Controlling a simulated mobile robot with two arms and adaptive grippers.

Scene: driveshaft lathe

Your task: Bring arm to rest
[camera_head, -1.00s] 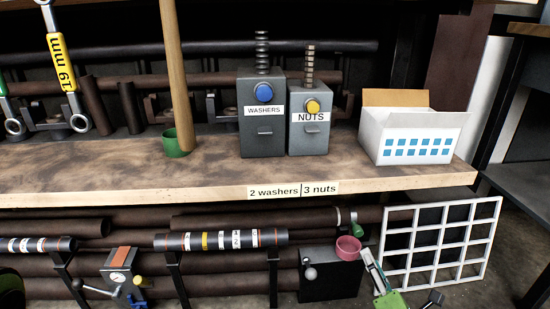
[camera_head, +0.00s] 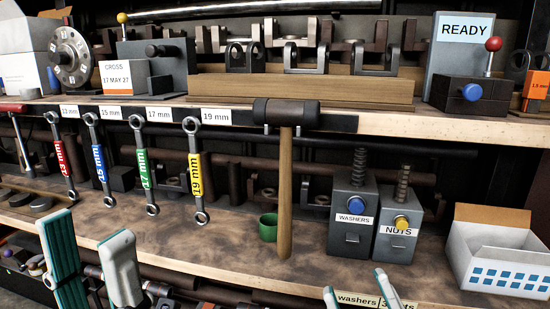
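My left gripper (camera_head: 88,228) is at the lower left of the head view, in front of the lower wooden shelf. Its two white and teal fingers are spread apart, with nothing visible between them. My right gripper (camera_head: 355,281) shows only its fingertips at the bottom edge, right of the middle, in front of the label strip on the shelf's front edge. Its fingers are apart, and no held thing shows between them. The rest of the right gripper is out of frame.
Wrenches (camera_head: 198,170) and a mallet (camera_head: 285,190) hang from the upper shelf's edge. On the lower shelf (camera_head: 330,275) stand a green cup (camera_head: 268,228), the washers dispenser (camera_head: 352,220), the nuts dispenser (camera_head: 398,232) and a white box (camera_head: 495,255). A READY box (camera_head: 460,60) stands above.

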